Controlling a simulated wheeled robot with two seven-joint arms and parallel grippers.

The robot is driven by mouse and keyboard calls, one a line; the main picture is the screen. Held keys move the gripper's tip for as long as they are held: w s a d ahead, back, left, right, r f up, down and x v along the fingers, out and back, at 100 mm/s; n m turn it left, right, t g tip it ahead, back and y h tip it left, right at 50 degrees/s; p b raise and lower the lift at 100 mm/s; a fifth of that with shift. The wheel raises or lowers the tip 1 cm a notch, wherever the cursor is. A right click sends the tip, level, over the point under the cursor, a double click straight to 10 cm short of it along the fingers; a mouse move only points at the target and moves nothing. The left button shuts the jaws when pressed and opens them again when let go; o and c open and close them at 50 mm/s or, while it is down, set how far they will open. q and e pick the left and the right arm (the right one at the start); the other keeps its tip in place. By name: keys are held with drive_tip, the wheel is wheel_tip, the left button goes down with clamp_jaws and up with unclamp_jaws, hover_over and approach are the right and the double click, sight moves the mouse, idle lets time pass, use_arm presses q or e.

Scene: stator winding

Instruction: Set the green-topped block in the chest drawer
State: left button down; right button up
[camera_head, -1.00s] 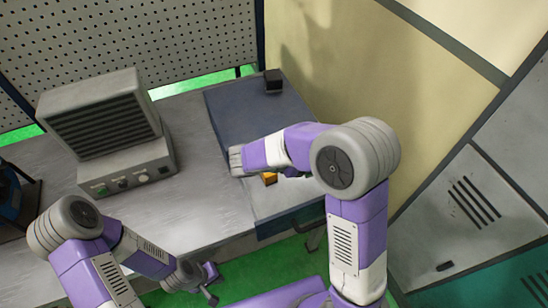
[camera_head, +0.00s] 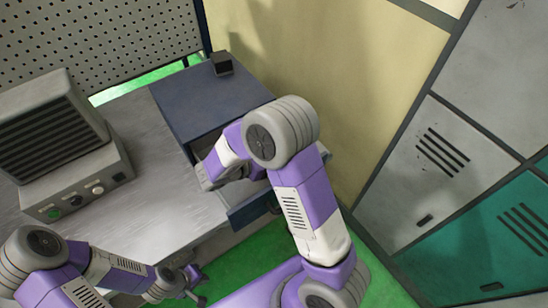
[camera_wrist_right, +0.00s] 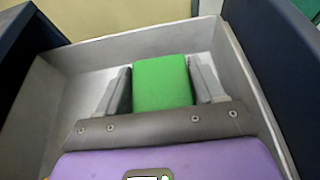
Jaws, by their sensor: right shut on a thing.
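The green-topped block (camera_wrist_right: 161,82) sits between the two grey fingers of my right gripper (camera_wrist_right: 160,72) in the right wrist view, and the gripper is shut on it. Block and fingers are inside the open drawer (camera_wrist_right: 95,55), within its pale walls. Whether the block touches the drawer floor I cannot tell. In the head view, the drawer (camera_head: 250,206) stands pulled out from the dark blue chest (camera_head: 205,100), and my right arm hides the block and fingertips. My left gripper (camera_head: 198,285) is open and empty at the table's front edge.
A small black box (camera_head: 222,63) stands on the chest top. A grey louvred device (camera_head: 75,180) with knobs stands at the left on the metal table (camera_head: 165,200). A yellow wall (camera_head: 330,80) and grey and teal lockers (camera_head: 415,165) are on the right. The table middle is clear.

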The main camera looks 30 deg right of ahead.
drive_tip(key=shift+f, duration=0.25)
drive_tip(key=o, duration=1.3)
drive_tip(key=shift+r, duration=0.2)
drive_tip(key=p+v, duration=0.2)
drive_tip(key=v, duration=1)
